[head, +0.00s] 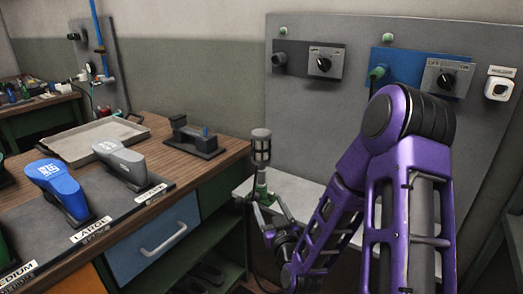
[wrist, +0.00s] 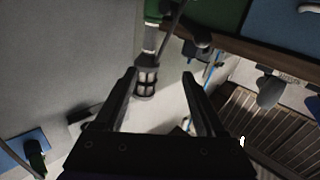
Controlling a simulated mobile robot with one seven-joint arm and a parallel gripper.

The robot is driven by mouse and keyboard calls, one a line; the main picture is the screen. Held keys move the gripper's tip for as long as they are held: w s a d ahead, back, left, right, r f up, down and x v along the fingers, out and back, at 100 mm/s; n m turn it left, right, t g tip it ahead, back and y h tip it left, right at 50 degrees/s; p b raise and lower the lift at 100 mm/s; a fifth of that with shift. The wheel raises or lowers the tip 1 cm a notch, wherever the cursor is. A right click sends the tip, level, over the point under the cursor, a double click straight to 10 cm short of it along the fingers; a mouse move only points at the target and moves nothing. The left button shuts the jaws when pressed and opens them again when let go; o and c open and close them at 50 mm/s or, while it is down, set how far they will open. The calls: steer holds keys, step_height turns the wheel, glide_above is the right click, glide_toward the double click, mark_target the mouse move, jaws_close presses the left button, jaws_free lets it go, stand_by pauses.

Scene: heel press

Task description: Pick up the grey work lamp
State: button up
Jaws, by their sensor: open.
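The grey work lamp (head: 261,150) stands upright in the head view, with a caged head and a green part below it. In the wrist view the lamp's caged head (wrist: 147,82) shows between the fingers, closer to the left finger. My gripper (head: 270,207) is low near the lamp's lower part in the head view. In the wrist view my gripper (wrist: 160,75) is open with nothing held. I cannot tell the exact depth gap to the lamp.
The wooden workbench (head: 185,160) at left holds a grey tray (head: 92,140), a blue shoe form (head: 60,188), a grey shoe form (head: 122,163) and a dark fixture (head: 195,137). A grey panel with switches (head: 326,65) stands behind. A dark cord hangs beside the lamp.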

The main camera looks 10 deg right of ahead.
mark_target(262, 172)
steer(key=shift+m+h, duration=0.6)
steer(key=shift+m, duration=0.3)
steer(key=w, duration=0.8)
steer(key=w+d, duration=0.1)
steer(key=w, duration=0.3)
steer(key=shift+w, duration=0.35)
steer(key=w, duration=0.5)
steer(key=shift+w+r, duration=0.1)
steer(key=shift+r, duration=0.25)
jaws_close()
